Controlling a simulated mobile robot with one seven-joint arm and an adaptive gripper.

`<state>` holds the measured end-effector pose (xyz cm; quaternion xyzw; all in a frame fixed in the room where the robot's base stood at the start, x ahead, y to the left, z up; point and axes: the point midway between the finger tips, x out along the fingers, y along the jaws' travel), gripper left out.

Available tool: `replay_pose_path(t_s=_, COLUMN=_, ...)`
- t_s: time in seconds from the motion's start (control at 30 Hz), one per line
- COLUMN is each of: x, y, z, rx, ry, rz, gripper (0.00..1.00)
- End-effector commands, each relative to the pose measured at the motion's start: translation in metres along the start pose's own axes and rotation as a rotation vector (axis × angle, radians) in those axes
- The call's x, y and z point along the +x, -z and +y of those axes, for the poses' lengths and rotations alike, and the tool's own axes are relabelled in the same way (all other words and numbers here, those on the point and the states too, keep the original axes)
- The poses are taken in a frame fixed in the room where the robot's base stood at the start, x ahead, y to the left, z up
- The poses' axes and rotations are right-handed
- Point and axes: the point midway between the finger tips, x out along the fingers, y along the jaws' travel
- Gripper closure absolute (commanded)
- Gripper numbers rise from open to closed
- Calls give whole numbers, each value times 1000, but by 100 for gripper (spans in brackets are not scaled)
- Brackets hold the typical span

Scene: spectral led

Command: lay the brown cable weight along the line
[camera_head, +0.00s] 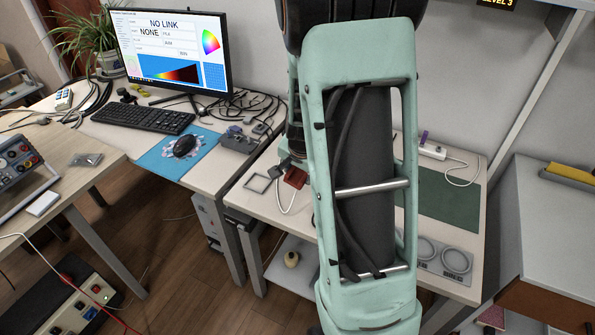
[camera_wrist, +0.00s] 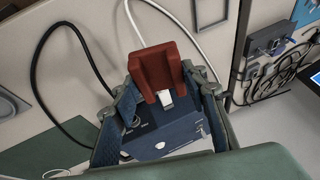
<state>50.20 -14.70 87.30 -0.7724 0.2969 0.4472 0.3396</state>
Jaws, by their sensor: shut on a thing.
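The brown cable weight (camera_wrist: 163,68) is a reddish-brown block with a channel in it. My gripper (camera_wrist: 163,82) is shut on it, with one fingertip at each side. The weight also shows in the head view (camera_head: 295,178), just left of my arm. A white cable (camera_wrist: 139,25) runs up from behind the weight, and a pale plug-like end (camera_wrist: 166,98) shows below it. In the head view the white cable (camera_head: 283,203) hangs near the table's front edge. I cannot make out for certain which mark is the line. My arm hides much of the table.
A thin square frame (camera_head: 258,183) lies on the white table (camera_head: 262,207) to the left. A green mat (camera_head: 448,199) and a grey unit with round dials (camera_head: 443,258) are on the right.

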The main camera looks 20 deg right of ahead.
Motion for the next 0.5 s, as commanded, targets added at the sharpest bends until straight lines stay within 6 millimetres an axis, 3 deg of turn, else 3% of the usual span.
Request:
replay_pose_path(t_s=0.27, x=9, y=-4, z=2, rx=-1, ry=0, rz=2, gripper=94)
replay_pose_path(t_s=0.5, x=35, y=-14, z=10, rx=-1, ry=0, rz=1, gripper=94)
